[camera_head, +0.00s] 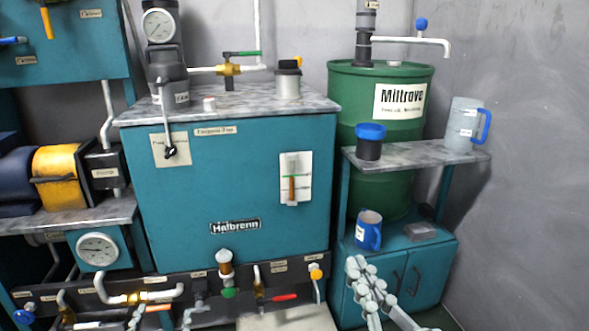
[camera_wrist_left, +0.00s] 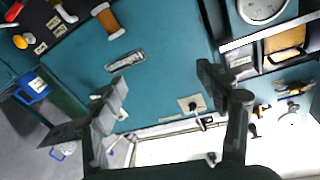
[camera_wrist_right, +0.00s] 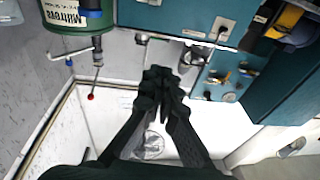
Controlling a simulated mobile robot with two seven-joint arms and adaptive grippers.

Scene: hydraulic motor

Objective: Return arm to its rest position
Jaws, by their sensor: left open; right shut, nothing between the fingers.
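My left gripper (camera_head: 162,317) shows only as two separate fingers at the bottom edge in the head view, in front of the lower pipe panel. In the left wrist view the left gripper (camera_wrist_left: 160,86) is open and empty, with the teal cabinet beyond it. My right gripper (camera_head: 359,265) rises from the bottom in the head view, in front of the teal shelf cupboard, with its fingertips together. In the right wrist view the right gripper (camera_wrist_right: 160,78) is shut and empty. Most of both arms is out of view.
The teal Halbrenn cabinet (camera_head: 255,180) stands in the middle. A green drum (camera_head: 350,105) is behind the shelf (camera_head: 405,155) with a blue-lidded jar (camera_head: 369,145) and clear jug (camera_head: 462,125). A blue mug (camera_head: 367,235) stands below. Valves and a red handle (camera_head: 285,297) line the lower panel.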

